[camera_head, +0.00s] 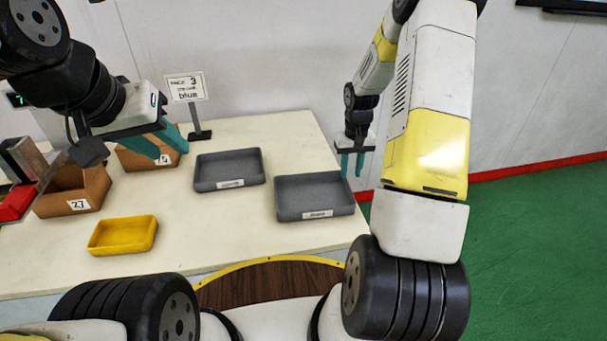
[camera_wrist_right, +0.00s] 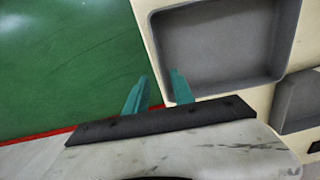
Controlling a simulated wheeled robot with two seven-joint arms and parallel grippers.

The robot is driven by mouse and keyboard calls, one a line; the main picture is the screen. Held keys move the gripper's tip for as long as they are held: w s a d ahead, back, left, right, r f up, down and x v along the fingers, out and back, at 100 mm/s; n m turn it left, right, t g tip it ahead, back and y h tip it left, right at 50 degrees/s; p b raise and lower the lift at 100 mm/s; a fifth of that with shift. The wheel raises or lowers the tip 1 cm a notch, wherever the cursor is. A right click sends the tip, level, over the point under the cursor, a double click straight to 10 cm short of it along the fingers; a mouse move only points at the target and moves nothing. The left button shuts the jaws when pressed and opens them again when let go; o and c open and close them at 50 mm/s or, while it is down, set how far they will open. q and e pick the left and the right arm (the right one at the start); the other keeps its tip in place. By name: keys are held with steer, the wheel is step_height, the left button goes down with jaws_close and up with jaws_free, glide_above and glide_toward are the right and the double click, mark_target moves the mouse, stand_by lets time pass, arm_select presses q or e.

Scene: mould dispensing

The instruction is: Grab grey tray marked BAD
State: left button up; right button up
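Two empty grey trays lie on the table, a nearer one (camera_head: 314,200) at the right edge and a farther one (camera_head: 229,172) left of it. Each has a white label on its front, too small to read, so I cannot tell which says BAD. My right gripper (camera_head: 352,164) is open and empty, pointing down just right of the nearer tray. In the right wrist view, its fingertips (camera_wrist_right: 160,78) are by a corner of that tray (camera_wrist_right: 215,50); contact is unclear. My left gripper (camera_head: 159,147) is open and empty, above the table's left part.
A yellow tray (camera_head: 122,236) lies front left on the table (camera_head: 215,228). Brown bins (camera_head: 75,192), one labelled 27, and a red item (camera_head: 15,203) stand at the left. A sign (camera_head: 187,87) reading "blue" stands at the back. Green floor (camera_head: 520,235) lies right of the table.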

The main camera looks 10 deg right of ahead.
mark_target(349, 186)
steer(key=f, duration=0.4)
steer(key=s+f, duration=0.1)
steer(key=f, duration=0.1)
steer(key=shift+f, duration=0.15)
steer(key=shift+c, duration=0.4)
jaws_close()
stand_by(0.9)
